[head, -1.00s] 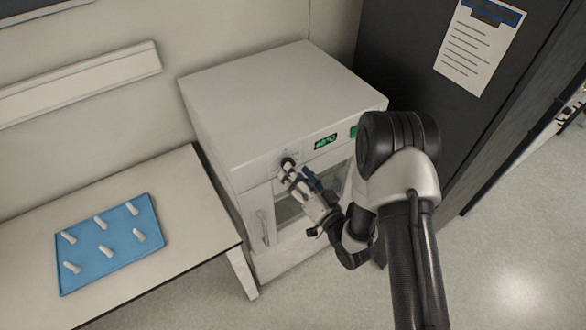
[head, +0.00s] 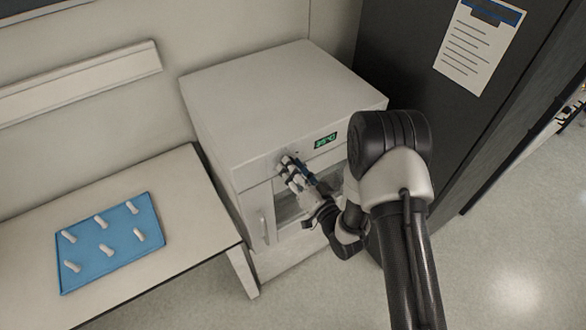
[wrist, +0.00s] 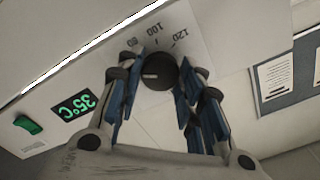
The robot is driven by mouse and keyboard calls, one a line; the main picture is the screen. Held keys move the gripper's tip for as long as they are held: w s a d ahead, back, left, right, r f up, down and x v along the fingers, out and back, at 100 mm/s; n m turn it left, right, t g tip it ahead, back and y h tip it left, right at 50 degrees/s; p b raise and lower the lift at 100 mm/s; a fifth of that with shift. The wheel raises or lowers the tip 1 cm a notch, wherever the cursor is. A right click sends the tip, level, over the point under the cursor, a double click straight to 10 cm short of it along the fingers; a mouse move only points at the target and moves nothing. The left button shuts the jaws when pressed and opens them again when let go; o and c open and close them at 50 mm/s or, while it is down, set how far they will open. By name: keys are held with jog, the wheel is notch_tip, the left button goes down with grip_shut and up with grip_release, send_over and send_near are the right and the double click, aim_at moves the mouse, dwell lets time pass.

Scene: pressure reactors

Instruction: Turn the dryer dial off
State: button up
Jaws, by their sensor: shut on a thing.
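The dryer (head: 275,100) is a white box with a front panel. Its round black dial (wrist: 160,71) sits between my gripper's two blue-padded fingers in the wrist view, with marks 80, 100 and 120 printed beside it. My gripper (wrist: 156,92) is shut on the dial. In the head view my gripper (head: 292,172) reaches the panel's left part and mostly hides the dial. The green display (wrist: 75,106) reads 35°C in the wrist view; it also shows in the head view (head: 325,140), too small to read surely.
A green switch (wrist: 27,124) is on the panel beyond the display. The dryer's door handle (head: 263,226) is below the dial. A table (head: 200,225) with a blue mat (head: 85,232) holding several white pieces stands left. A dark cabinet (head: 410,85) stands right.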

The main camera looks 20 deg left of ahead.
jog(key=c, duration=0.3)
jog(key=shift+c, duration=0.2)
jog(key=shift+f+n+b, duration=0.1)
jog(key=shift+n+b, duration=0.3)
jog(key=shift+b, duration=0.2)
jog(key=n+b, duration=2.3)
jog(key=b, duration=0.1)
